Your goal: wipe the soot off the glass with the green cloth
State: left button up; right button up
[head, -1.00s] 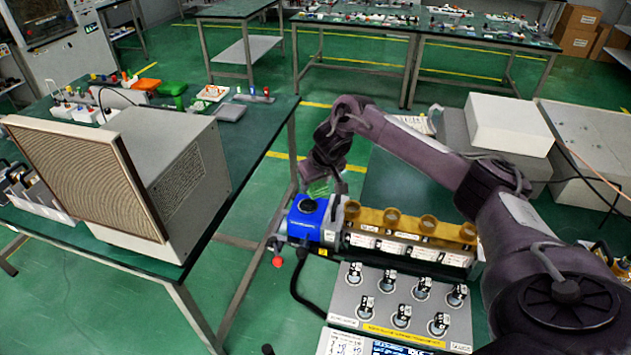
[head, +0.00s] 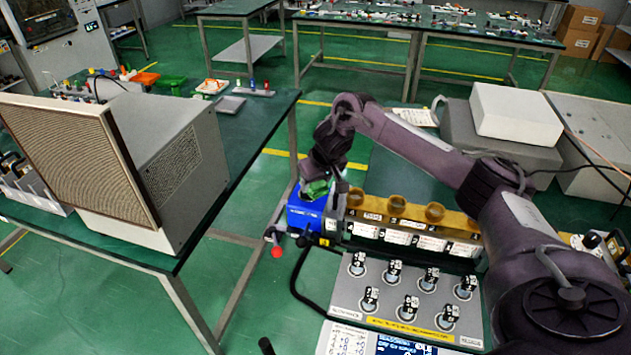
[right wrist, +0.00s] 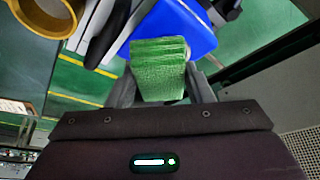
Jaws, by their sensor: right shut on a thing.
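The green cloth (head: 314,189) is pinched between the fingers of my right gripper (head: 322,188). The folded cloth also fills the middle of the right wrist view (right wrist: 158,70), between the two fingers. In the head view it is at the upper edge of a blue box (head: 305,212); I cannot tell whether it touches it. The blue box also shows behind the cloth in the right wrist view (right wrist: 188,22). I cannot clearly make out the sooty glass. My left gripper is out of view.
Amber rings on a brass-coloured rail (head: 397,203) stand right of the blue box. In front is a grey panel with several switches (head: 400,295). A large speaker-like cabinet (head: 85,165) stands on the left table. Green floor shows between.

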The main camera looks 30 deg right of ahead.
jog(key=shift+d, duration=0.25)
jog(key=shift+w+a+r+p, duration=0.15)
jog(key=shift+w+a+p, duration=0.35)
jog(key=shift+w+a, duration=0.75)
jog(key=shift+w, duration=0.3)
jog(key=shift+w+f+p, duration=0.2)
jog(key=shift+w+p, duration=0.05)
jog(key=shift+p, duration=0.15)
jog(key=shift+s+p, duration=0.1)
jog(key=shift+p, duration=0.4)
jog(key=shift+s+d+r+p, duration=0.1)
jog(key=shift+s+d+p, duration=0.35)
jog(key=shift+s+p, duration=0.25)
jog(key=shift+s+d+r+p, duration=0.1)
jog(key=shift+s+d+p, duration=0.65)
jog(key=shift+s, duration=0.15)
jog(key=shift+s+d, duration=0.1)
jog(key=shift+d, duration=0.05)
